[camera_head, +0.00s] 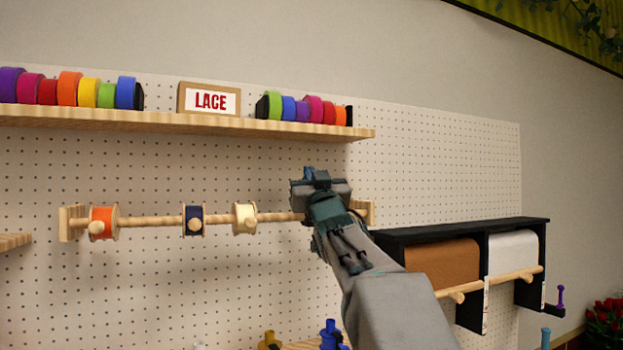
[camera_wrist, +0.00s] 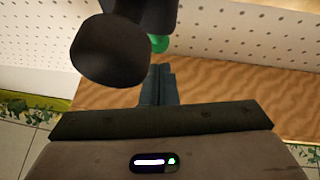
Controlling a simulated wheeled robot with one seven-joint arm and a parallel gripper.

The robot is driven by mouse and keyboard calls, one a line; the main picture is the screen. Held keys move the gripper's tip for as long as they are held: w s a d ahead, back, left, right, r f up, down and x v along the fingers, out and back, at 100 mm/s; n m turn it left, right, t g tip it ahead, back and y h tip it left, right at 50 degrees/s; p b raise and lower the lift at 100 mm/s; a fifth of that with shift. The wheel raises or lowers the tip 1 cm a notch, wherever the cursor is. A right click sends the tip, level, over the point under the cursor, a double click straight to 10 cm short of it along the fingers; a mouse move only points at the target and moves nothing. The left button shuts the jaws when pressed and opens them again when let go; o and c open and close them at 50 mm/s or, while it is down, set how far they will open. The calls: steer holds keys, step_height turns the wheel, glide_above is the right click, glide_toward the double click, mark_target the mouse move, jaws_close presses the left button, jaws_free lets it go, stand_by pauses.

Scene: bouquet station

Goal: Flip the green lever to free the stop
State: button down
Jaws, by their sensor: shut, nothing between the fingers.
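A small green part (camera_wrist: 158,43), likely the lever, shows in the wrist view just beyond my fingertips, partly hidden by a dark rounded piece (camera_wrist: 110,50). My gripper (camera_wrist: 160,72) is shut and empty, its fingers pointing toward the green part with a small gap seen between them in the picture. In the head view my gripper (camera_head: 317,178) is raised in front of the right end of the wooden rod (camera_head: 150,222) and hides part of it. I cannot make out the green lever or the stop there.
Orange (camera_head: 103,222), navy (camera_head: 193,220) and cream (camera_head: 245,217) spools hang on the rod. Above is a shelf (camera_head: 200,122) with ribbon rolls and a LACE sign (camera_head: 210,101). A black paper-roll holder (camera_head: 517,228) is at right. A wooden surface (camera_wrist: 230,90) fills the middle of the wrist view.

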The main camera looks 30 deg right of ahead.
stand_by(0.3)
steer(key=s+a+b, duration=0.2)
steer(key=s, duration=1.1)
steer(key=shift+a+r+b, duration=0.3)
steer(key=shift+a+r, duration=0.05)
steer(key=a+f+m+g, duration=0.15)
steer(key=f+g, duration=0.35)
steer(key=f, duration=0.9)
steer(key=a+f+g, duration=0.3)
steer(key=f+g, duration=0.2)
steer(key=f, duration=0.9)
steer(key=s+a+f+n+g+y, duration=0.1)
steer(key=s+a+f+g, duration=0.2)
steer(key=s+f, duration=0.3)
steer(key=s+a+f+n+g+y, duration=0.1)
steer(key=s+a+f+g, duration=0.3)
steer(key=f, duration=0.7)
steer(key=s+a+f+n+g+y, duration=0.1)
steer(key=s+a+f+g+y, duration=0.1)
steer(key=s+f, duration=0.6)
steer(key=shift+s+a+f+g+y, duration=0.35)
steer(key=shift+a+f+g, duration=0.25)
steer(key=shift+g, duration=0.2)
